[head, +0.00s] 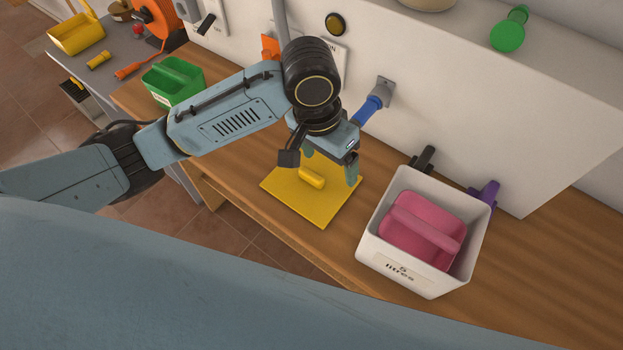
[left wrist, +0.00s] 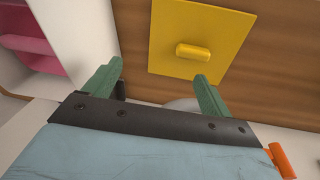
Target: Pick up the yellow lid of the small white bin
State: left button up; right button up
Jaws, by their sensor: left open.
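The yellow lid (head: 325,213) lies on the wooden counter, to the left of the small white bin (head: 375,245). Its raised yellow handle (head: 312,177) faces up. In the left wrist view, the lid (left wrist: 215,30) and its handle (left wrist: 193,50) show past the fingertips, the handle near the right finger. My left gripper (head: 331,167) is open and empty above the back part of the lid, partly hiding it. Its green fingers (left wrist: 158,71) are spread apart and do not hold the handle. My right gripper is not in view.
A white wall panel stands behind the counter (head: 540,265), with blue (head: 370,108), black (head: 423,158) and purple (head: 485,195) handles sticking out. A green container (head: 172,82) stands at the left. The counter's front edge is close to the lid.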

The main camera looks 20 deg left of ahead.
pick_arm(q)
jog(key=w+a+r+n+y, duration=0.1)
jog(key=w+a+r+y, duration=0.1)
jog(key=w+a+r, duration=0.15)
send_over(311, 174)
jog(key=shift+g, duration=0.3)
jog(key=f, duration=0.8)
jog(key=shift+w+d+f+b, duration=0.2)
jog(key=shift+f+b, duration=0.1)
jog(key=shift+b, duration=0.1)
jog(key=f, duration=0.5)
jog(key=shift+s+a+f, duration=0.1)
jog(key=shift+s+a, duration=0.05)
jog(key=shift+a, duration=0.05)
jog(key=c, duration=1)
